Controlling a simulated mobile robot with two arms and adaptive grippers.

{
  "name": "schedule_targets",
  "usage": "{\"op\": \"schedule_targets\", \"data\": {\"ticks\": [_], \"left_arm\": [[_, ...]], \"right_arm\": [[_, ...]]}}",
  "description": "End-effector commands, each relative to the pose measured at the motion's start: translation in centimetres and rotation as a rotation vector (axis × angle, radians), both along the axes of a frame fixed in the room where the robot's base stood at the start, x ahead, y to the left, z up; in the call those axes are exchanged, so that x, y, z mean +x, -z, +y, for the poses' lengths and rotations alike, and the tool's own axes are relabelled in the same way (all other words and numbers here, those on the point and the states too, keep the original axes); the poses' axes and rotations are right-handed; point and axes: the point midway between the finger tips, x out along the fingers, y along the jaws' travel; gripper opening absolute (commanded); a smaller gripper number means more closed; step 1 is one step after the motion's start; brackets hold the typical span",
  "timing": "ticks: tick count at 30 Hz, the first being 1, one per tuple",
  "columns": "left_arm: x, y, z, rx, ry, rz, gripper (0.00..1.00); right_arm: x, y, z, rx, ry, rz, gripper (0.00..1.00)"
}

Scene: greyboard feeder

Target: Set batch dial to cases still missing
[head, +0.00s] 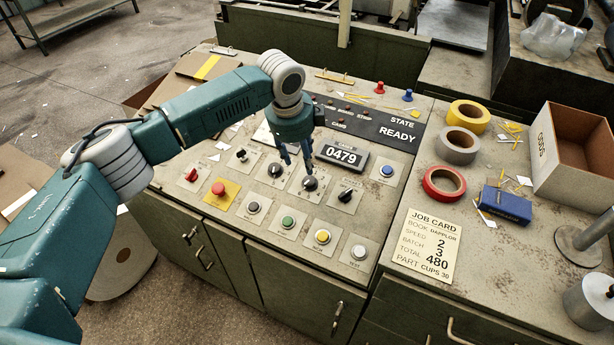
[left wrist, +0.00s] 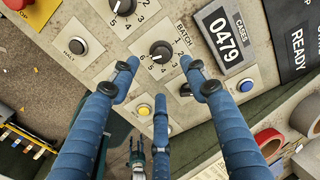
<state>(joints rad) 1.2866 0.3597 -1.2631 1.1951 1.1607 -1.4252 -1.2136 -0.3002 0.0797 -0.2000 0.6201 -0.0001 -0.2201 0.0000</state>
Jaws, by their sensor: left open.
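The batch dial (left wrist: 160,50) is a black knob with numbers around it and the word BATCH beside it. In the head view the dial (head: 310,183) sits mid-panel under the counter. My left gripper (head: 298,172) is open and points down over it. In the left wrist view its blue fingers (left wrist: 160,75) are spread around the dial, with no clear contact. I cannot tell which number the dial points to. The cases counter (head: 342,156) reads 0479. The job card (head: 432,245) reads speed 2, batch 3, total 480, part cups 30.
Other knobs flank the dial, including one at right (head: 347,195). A red stop button (head: 218,188) and green (head: 288,222) and yellow (head: 322,236) buttons sit nearby. The state display (head: 398,134) reads READY. Tape rolls (head: 444,183) and an open carton (head: 575,165) stand at right.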

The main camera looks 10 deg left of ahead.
Motion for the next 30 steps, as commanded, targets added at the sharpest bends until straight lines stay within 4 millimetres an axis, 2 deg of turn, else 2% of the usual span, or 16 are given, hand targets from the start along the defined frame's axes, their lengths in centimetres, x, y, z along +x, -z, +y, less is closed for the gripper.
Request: {"op": "schedule_targets", "data": {"ticks": [15,21,30], "left_arm": [[1.8,8.5,-1.0,0.001,-0.001,0.003,0.46],[2.2,9.9,-1.1,-0.001,-0.001,0.001,0.46],[2.2,10.1,-1.2,-0.001,0.0,0.0,0.46]], "right_arm": [[0.0,-1.6,0.0,0.0,0.0,0.0,0.49],[0.0,-1.6,0.0,0.0,0.0,0.0,0.49],[0.0,-1.6,0.0,0.0,0.0,0.0,0.49]]}}
